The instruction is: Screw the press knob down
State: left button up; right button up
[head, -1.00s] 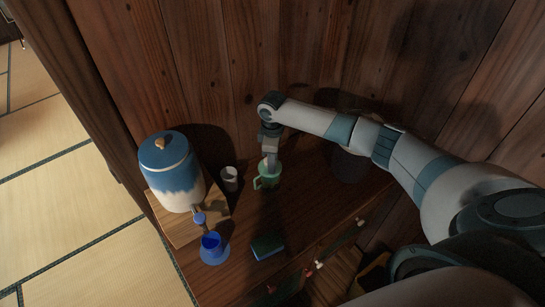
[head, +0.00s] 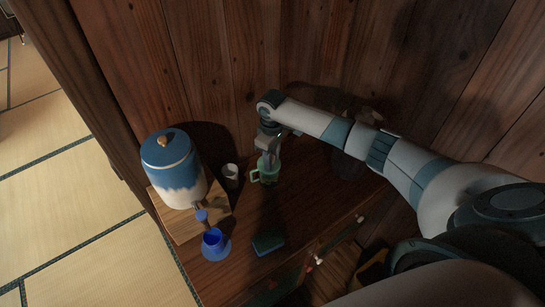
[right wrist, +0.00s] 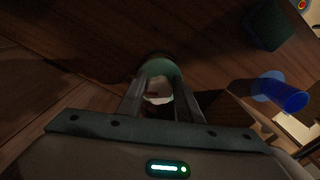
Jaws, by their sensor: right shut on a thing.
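The green press (head: 266,176), a mug-like vessel with a side handle, stands on the wooden cabinet top near the back wall. My right gripper (head: 268,155) points down over it from above. In the right wrist view, the fingers (right wrist: 160,100) of my right gripper lie on both sides of a pale round piece (right wrist: 158,92), which looks like the press knob. The gripper is shut on it. The green rim (right wrist: 158,67) shows just beyond the fingertips. The fingers hide much of the knob, and its thread cannot be seen. My left gripper is not in view.
A blue and white dispenser (head: 174,172) stands on a wooden board (head: 184,225). A blue cup (head: 213,243) and a dark sponge-like block (head: 268,243) are nearer the front. The wall (head: 320,50) is close behind.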

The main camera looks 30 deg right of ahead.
aim_at(273, 157)
jog(key=m, duration=0.2)
jog(key=f+m, duration=0.1)
jog(key=m, duration=0.3)
jog(key=shift+s+f+m, duration=0.3)
jog(key=shift+f+m, duration=0.05)
jog(key=shift+m, duration=0.05)
jog(key=o, duration=0.5)
jog(key=shift+r, duration=0.1)
jog(key=shift+o, duration=1.3)
jog(key=shift+w+d+r, duration=0.1)
jog(key=shift+w+r, duration=0.1)
jog(key=shift+r, duration=0.25)
jog(key=shift+w+d+r, duration=0.1)
jog(key=shift+w+r, duration=0.1)
jog(key=shift+r, duration=3.95)
jog(key=shift+w+d, duration=0.1)
